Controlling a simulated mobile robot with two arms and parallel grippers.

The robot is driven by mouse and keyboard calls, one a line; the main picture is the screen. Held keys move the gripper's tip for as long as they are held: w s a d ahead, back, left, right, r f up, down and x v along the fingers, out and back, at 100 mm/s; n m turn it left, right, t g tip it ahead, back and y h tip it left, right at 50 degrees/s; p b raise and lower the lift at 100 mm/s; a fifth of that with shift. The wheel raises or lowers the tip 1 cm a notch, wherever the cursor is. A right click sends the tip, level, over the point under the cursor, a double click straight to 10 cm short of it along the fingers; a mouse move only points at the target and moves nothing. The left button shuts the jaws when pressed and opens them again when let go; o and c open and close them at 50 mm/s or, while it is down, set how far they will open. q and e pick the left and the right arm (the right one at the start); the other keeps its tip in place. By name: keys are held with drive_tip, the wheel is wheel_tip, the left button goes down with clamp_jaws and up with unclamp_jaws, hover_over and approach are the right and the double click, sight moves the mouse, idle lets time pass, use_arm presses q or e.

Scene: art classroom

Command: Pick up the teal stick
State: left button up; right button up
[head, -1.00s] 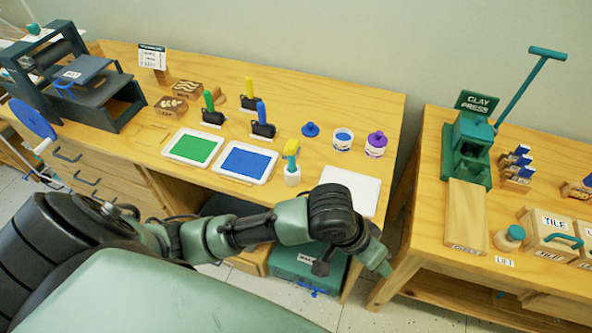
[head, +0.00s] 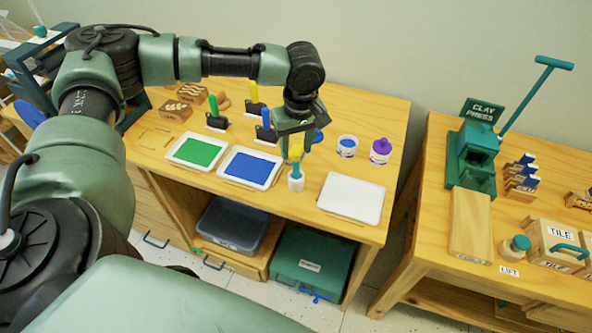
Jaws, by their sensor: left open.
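A short teal stick (head: 297,170) with a yellow head (head: 295,150) stands upright in a small white cup (head: 296,184) near the front edge of the left table. My left gripper (head: 294,150) points down right over it and is open. The yellow head shows between or just in front of its fingers; I cannot tell whether they touch it. My right gripper is not in view.
A blue ink tray (head: 248,168), a green ink tray (head: 197,151) and a white slab (head: 351,197) lie around the cup. White jars (head: 346,147) stand behind. A clay press (head: 472,160) is on the right table.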

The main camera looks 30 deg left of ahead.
sight(296, 161)
use_arm(q)
drive_tip(key=shift+a+r+n, duration=0.2)
drive_tip(key=shift+a+n, duration=0.1)
drive_tip(key=shift+a, duration=0.1)
drive_tip(key=shift+w+a+f, duration=0.1)
drive_tip(key=shift+f, duration=0.2)
drive_tip(key=f, duration=0.2)
drive_tip(key=f+p, duration=0.1)
drive_tip(key=f, duration=0.1)
drive_tip(key=w+f, duration=0.1)
drive_tip(key=f, duration=0.2)
drive_tip(key=shift+p, duration=0.3)
clamp_jaws()
